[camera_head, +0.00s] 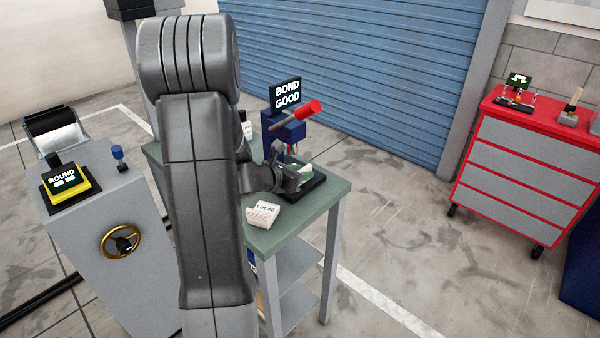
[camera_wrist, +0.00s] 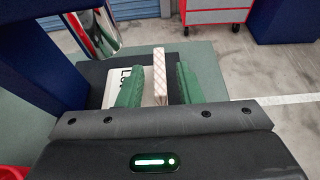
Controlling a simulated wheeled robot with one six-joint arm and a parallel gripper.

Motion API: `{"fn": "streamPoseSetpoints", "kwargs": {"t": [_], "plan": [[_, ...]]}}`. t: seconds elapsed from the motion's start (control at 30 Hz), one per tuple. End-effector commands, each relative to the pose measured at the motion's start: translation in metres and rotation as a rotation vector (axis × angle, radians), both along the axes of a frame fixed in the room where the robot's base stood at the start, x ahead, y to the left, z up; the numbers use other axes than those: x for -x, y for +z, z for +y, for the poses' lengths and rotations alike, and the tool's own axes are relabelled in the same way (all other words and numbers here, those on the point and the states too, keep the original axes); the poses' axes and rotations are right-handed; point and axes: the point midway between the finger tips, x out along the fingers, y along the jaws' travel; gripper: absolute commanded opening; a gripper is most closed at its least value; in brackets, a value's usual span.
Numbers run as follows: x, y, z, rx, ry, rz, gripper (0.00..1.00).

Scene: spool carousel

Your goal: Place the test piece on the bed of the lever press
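In the wrist view, the green fingers of my gripper (camera_wrist: 160,88) stand apart on either side of an upright tan, line-marked piece (camera_wrist: 160,72), which looks like the test piece. A narrow gap shows on each side of it. A white surface with partial letters (camera_wrist: 113,88) shows behind the left finger; I cannot tell whether it belongs to the piece. Both are over the black bed (camera_wrist: 97,72). In the head view my gripper (camera_head: 303,175) is low over the black bed (camera_head: 310,188) of the blue lever press (camera_head: 286,132). My arm hides part of it.
A red-gripped lever (camera_head: 308,108) rises beside the "BOND GOOD" display (camera_head: 286,94). A white "Lot 40" block (camera_head: 263,214) lies on the green table (camera_head: 300,222) near its front edge. A red tool cabinet (camera_head: 530,170) stands right, with open floor between.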

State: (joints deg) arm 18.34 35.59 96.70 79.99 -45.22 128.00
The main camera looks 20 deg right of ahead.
Motion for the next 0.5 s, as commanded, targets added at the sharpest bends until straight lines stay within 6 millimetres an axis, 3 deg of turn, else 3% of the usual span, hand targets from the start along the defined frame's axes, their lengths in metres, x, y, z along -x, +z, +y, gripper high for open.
{"fn": "streamPoseSetpoints", "kwargs": {"t": [0.23, 0.5], "plan": [[0.001, 0.005, 0.002, 0.000, 0.001, 0.000, 0.32], [0.017, 0.021, 0.045, 0.001, 0.005, -0.004, 0.32]]}}
